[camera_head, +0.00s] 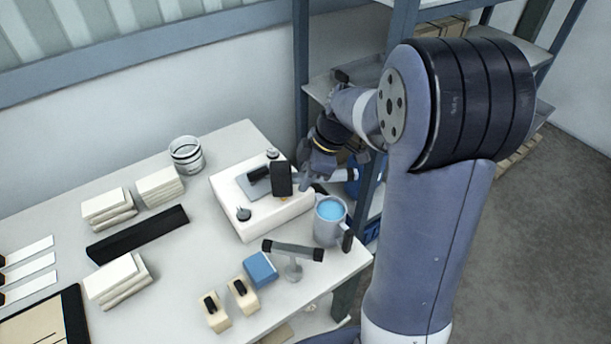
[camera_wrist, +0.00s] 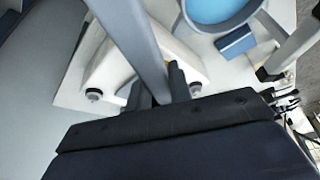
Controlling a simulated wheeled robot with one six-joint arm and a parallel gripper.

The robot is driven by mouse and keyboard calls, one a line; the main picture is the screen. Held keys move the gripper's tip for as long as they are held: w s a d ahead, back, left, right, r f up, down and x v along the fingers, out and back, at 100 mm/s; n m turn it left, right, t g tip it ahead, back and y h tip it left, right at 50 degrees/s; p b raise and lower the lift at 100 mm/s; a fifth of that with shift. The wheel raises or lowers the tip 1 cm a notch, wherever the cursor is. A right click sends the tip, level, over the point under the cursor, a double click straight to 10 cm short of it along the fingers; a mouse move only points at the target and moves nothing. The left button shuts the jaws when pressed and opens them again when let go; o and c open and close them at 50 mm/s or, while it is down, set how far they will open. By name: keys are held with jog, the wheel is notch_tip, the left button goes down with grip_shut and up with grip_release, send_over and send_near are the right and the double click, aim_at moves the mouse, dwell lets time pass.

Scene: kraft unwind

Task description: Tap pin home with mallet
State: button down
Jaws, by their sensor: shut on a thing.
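My gripper (camera_head: 312,172) is shut on the grey handle of a mallet. The mallet's black head (camera_head: 282,178) is over the right part of a white block fixture (camera_head: 240,222); whether it touches anything there is unclear. A small orange-brass spot (camera_head: 284,199), possibly the pin, shows just below the head; most of it is hidden. In the wrist view the handle (camera_wrist: 135,40) runs up from between my fingers (camera_wrist: 162,88), and the white fixture (camera_wrist: 108,72) lies beyond it. The fixture carries a grey plate and dark-topped knobs (camera_head: 244,213).
A mug of blue liquid (camera_head: 329,222) stands close right of the fixture. A grey stand with a dark bar (camera_head: 292,250) and a blue box (camera_head: 260,269) are in front. White stacks (camera_head: 108,208) and a black bar (camera_head: 138,235) lie left. Shelving (camera_head: 303,60) rises behind the arm.

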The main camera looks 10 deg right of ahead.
jog(key=shift+p, duration=0.45)
jog(key=shift+r+p, duration=0.9)
jog(key=shift+r, duration=0.5)
jog(key=shift+f, duration=0.1)
